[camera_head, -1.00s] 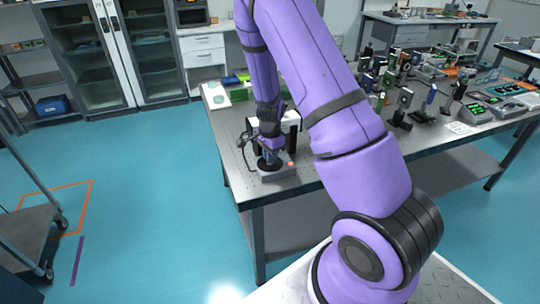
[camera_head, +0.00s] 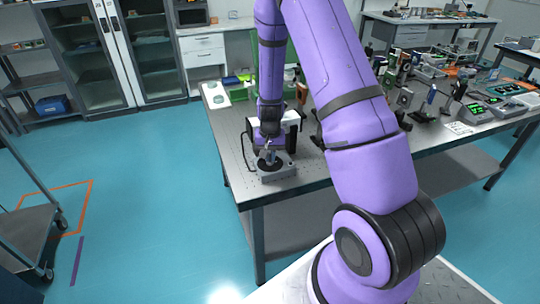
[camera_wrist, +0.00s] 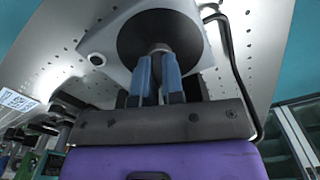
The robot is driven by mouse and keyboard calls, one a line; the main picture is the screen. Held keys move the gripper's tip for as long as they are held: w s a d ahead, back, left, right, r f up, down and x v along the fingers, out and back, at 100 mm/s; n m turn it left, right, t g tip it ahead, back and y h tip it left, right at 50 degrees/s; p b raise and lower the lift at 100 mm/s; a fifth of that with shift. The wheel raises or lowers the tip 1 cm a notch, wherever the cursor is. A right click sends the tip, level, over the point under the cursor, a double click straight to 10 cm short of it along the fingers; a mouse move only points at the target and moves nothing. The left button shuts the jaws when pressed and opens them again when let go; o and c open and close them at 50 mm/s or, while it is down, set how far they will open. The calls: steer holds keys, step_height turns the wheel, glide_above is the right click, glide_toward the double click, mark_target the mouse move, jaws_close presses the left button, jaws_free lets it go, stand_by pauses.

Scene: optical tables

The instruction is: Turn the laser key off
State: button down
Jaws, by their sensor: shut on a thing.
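The laser key box (camera_head: 278,172) is a small grey box near the front left corner of the optical table (camera_head: 232,148). A black round disc (camera_wrist: 130,42) on it surrounds the key (camera_wrist: 160,47), a small metallic piece mostly hidden by my fingers. My gripper (camera_wrist: 157,62), with two blue fingers, is shut on the key at the middle of the disc. In the head view my gripper (camera_head: 269,152) reaches down onto the box. A small round lamp (camera_wrist: 96,59) beside the disc looks grey and unlit.
Several optical mounts and instruments (camera_head: 478,108) stand on the table's right side. A cart (camera_head: 25,235) stands on the floor at left. The table's front left edge is close to the box.

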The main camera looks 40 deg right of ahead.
mark_target(270, 154)
steer(key=shift+n, duration=1.9)
steer(key=c, duration=1.2)
jaws_free()
steer(key=shift+c, duration=0.2)
steer(key=shift+r, duration=0.1)
step_height(270, 154, up, 11)
steer(key=shift+f, duration=0.2)
